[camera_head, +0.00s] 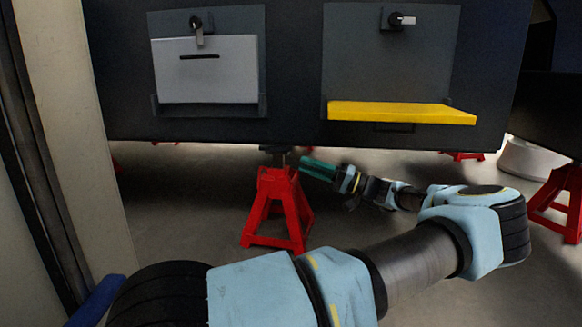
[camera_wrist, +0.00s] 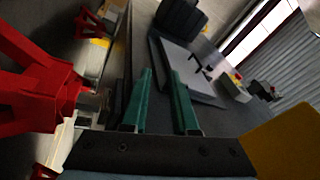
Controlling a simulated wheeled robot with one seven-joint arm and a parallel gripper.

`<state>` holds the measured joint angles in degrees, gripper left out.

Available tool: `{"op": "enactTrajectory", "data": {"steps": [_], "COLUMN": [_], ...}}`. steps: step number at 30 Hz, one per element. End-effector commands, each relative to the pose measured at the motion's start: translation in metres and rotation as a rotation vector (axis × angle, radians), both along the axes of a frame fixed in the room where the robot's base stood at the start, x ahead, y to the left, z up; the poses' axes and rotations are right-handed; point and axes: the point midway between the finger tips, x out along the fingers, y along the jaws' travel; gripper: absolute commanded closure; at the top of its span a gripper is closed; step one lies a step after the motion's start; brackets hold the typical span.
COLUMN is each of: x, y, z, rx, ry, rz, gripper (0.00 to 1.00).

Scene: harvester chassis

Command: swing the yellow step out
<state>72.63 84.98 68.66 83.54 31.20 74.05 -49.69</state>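The yellow step (camera_head: 400,113) sticks out flat from the lower edge of the right-hand grey panel (camera_head: 390,60) on the dark chassis side. A latch handle (camera_head: 402,20) above it points sideways. A yellow surface, apparently the step (camera_wrist: 285,140), fills the lower right corner of the wrist view. My gripper (camera_head: 318,168) is below and left of the step, apart from it, near the chassis bottom edge. Its green fingers (camera_wrist: 160,76) stand apart with nothing between them.
A light grey flap (camera_head: 206,72) stands upright at left under a downward-pointing latch (camera_head: 197,28); it also shows in the wrist view (camera_wrist: 190,72). A red jack stand (camera_head: 274,210) is just left of my gripper. Another red stand (camera_head: 562,200) is at right.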

Motion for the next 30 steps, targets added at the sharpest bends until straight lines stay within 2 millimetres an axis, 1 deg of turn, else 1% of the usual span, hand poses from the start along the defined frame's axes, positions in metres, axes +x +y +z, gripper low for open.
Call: {"op": "enactTrajectory", "data": {"steps": [1, 2, 3, 5, 6, 8, 9, 11, 13, 15, 18, 20, 24, 27, 30], "x": [-0.001, -0.003, -0.008, -0.019, -0.028, -0.043, -0.054, -0.072, -0.091, -0.11, -0.134, -0.147, -0.173, -0.189, -0.201], "y": [0.04, 0.06, 0.086, 0.12, 0.138, 0.16, 0.17, 0.182, 0.189, 0.189, 0.183, 0.176, 0.157, 0.144, 0.135], "z": [-0.011, -0.019, -0.031, -0.051, -0.063, -0.081, -0.092, -0.106, -0.12, -0.129, -0.135, -0.134, -0.121, -0.106, -0.091], "rx": [-0.089, -0.141, -0.217, -0.332, -0.41, -0.53, -0.611, -0.73, -0.869, -1.004, -1.183, -1.283, -1.48, -1.579, -1.636], "ry": [0.071, 0.113, 0.172, 0.256, 0.307, 0.378, 0.42, 0.476, 0.533, 0.576, 0.62, 0.635, 0.64, 0.623, 0.598], "rz": [0.073, 0.108, 0.154, 0.213, 0.244, 0.282, 0.3, 0.32, 0.324, 0.313, 0.271, 0.232, 0.106, -0.003, -0.102], "gripper": [0.73, 0.73, 0.73, 0.73, 0.73, 0.73, 0.73, 0.73, 0.73, 0.73, 0.73, 0.73, 0.73, 0.73, 0.73]}}
